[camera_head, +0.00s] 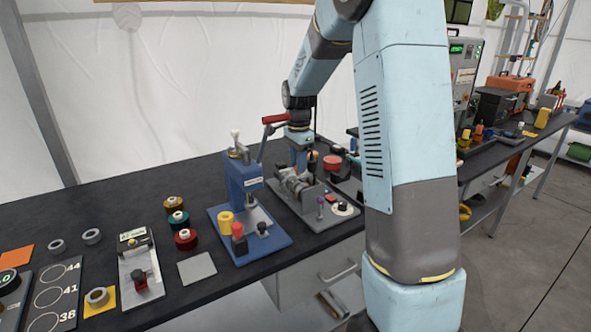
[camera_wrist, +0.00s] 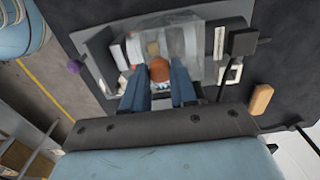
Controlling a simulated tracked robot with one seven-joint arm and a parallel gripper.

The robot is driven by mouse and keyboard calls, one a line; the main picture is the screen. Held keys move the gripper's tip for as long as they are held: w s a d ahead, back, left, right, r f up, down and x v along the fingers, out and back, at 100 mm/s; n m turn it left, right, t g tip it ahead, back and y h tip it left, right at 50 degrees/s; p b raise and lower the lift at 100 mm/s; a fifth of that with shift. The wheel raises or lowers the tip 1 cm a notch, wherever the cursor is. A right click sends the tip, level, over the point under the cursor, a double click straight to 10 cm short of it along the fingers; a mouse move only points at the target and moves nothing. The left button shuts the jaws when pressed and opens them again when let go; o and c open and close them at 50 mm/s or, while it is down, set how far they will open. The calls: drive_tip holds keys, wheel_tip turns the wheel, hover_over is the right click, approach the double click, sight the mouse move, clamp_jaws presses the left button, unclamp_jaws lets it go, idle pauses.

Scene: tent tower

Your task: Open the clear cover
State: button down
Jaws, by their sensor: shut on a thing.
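The clear cover (camera_wrist: 184,42) shows in the wrist view as a see-through box over a grey device. A round orange-brown knob (camera_wrist: 159,69) is at the cover's near side. My gripper (camera_wrist: 159,78) has its two blue fingers on either side of this knob and is shut on it. In the head view my gripper (camera_head: 298,163) reaches down onto the grey device (camera_head: 313,210) on the bench. The cover is hard to make out there, partly hidden by my gripper. How far the cover is tilted cannot be told.
A blue press (camera_head: 245,190) with a red lever (camera_head: 276,118) stands just left of the device. Colored spools (camera_head: 177,218) and a grey fixture (camera_head: 140,268) lie further left on the dark bench (camera_head: 110,200).

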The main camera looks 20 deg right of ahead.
sight(293, 171)
drive_tip(key=shift+w+a, duration=0.15)
drive_tip(key=shift+w, duration=0.55)
drive_tip(key=shift+w+a, duration=0.15)
drive_tip(key=shift+w, duration=0.55)
drive_tip(key=c, duration=0.9)
unclamp_jaws()
wheel_tip(293, 171, up, 14)
drive_tip(key=shift+f, duration=0.15)
